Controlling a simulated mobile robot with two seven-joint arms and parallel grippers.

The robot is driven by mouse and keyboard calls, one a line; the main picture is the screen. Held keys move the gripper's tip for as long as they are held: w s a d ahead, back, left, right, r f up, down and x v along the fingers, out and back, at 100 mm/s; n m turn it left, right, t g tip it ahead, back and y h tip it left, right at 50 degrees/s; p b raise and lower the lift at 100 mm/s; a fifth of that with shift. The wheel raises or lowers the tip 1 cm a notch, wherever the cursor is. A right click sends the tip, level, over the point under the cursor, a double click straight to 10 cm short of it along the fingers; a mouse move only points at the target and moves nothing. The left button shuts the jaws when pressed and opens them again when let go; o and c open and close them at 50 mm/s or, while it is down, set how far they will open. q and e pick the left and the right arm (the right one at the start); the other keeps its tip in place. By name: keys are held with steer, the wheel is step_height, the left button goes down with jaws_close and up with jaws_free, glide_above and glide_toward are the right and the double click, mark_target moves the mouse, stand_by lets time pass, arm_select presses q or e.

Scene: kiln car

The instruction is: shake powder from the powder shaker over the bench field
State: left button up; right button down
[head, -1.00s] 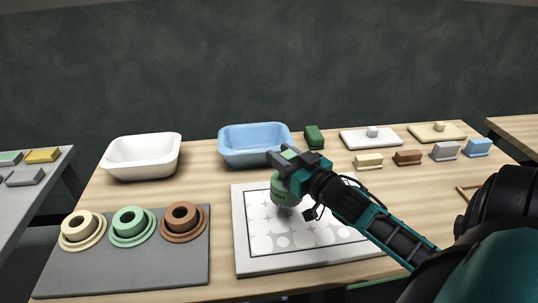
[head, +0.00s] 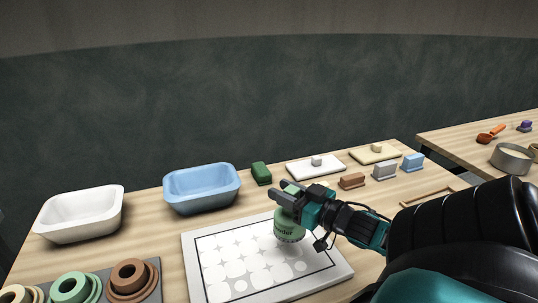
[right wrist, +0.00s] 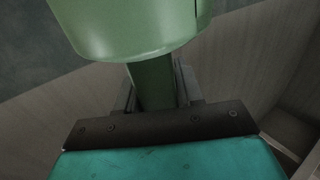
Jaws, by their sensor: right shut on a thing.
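The bench field (head: 190,255) is a white board with a dark outline. Pale white and light grey patches cover much of its inside. My left gripper is not in view.
A white basin (head: 80,213) and a blue basin (head: 202,187) stand at the back left. A green block (head: 261,173), two boards with knobs and several small blocks stand behind the field. Ring-shaped pieces sit on a grey mat at front left. A second table (head: 470,140) is at right.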

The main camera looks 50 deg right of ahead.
steer(key=s+d, duration=0.5)
steer(key=d, duration=0.1)
steer(key=shift+s, duration=0.35)
steer(key=shift+d+r, duration=0.1)
steer(key=w+a, duration=0.8)
steer(key=a, duration=0.5)
steer(key=w+a, duration=0.8)
steer(key=a, duration=0.5)
steer(key=shift+w+a, duration=0.15)
steer(key=shift+a, duration=0.1)
steer(key=s+d, duration=0.8)
steer(key=d, duration=0.5)
steer(key=s+d, duration=0.8)
steer(key=d, duration=0.5)
steer(key=shift+s+d, duration=0.15)
steer(key=shift+d, duration=0.1)
steer(key=shift+a, duration=0.1)
